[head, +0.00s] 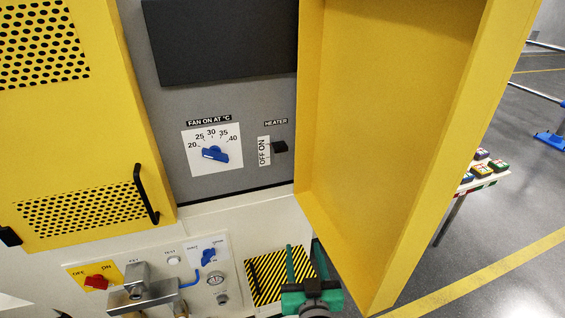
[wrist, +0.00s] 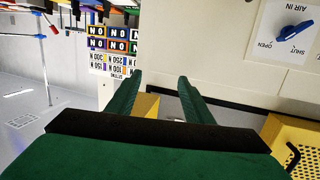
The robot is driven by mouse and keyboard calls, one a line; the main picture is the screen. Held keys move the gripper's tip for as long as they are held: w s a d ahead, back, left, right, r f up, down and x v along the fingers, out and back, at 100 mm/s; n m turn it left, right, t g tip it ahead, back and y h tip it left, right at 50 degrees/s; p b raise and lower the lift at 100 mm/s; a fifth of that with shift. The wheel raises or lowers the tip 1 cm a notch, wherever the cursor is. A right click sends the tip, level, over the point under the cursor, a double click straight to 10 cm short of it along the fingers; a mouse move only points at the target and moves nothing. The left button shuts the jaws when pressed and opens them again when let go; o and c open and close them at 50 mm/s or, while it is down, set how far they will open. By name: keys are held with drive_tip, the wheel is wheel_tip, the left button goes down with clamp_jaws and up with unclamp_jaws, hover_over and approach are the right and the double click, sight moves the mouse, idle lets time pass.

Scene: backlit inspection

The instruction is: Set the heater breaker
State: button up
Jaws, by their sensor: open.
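The heater breaker (head: 280,147) is a small black toggle on the grey panel inside the open cabinet, under a HEATER label. An upright OFF/ON plate (head: 264,151) is just left of it. The toggle looks level with the ON word, but its exact setting is hard to tell. My gripper (head: 304,250) has green fingers and is low in the head view, below and right of the breaker and well apart from it. In the wrist view my gripper (wrist: 160,76) is open with nothing between its fingers. The breaker does not show there.
The yellow cabinet door (head: 385,110) stands open right of the breaker. A blue fan knob (head: 215,154) is left of it. Below are a red switch (head: 96,282), metal fittings (head: 145,290) and a blue AIR IN knob (wrist: 295,32). A striped black-yellow plate (head: 268,278) is beside my gripper.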

drive_tip(key=w+r+y, duration=0.1)
drive_tip(key=w+r, duration=0.4)
drive_tip(key=r, duration=0.4)
drive_tip(key=n+y, duration=0.3)
approach(282, 150)
drive_tip(key=w, duration=0.2)
drive_tip(key=shift+t, duration=0.3)
drive_tip(key=shift+a+x, duration=0.15)
drive_tip(key=shift+x, duration=1.75)
drive_tip(key=shift+a+x, duration=0.2)
drive_tip(key=shift+x, duration=1.7)
drive_tip(key=shift+s+f, duration=0.15)
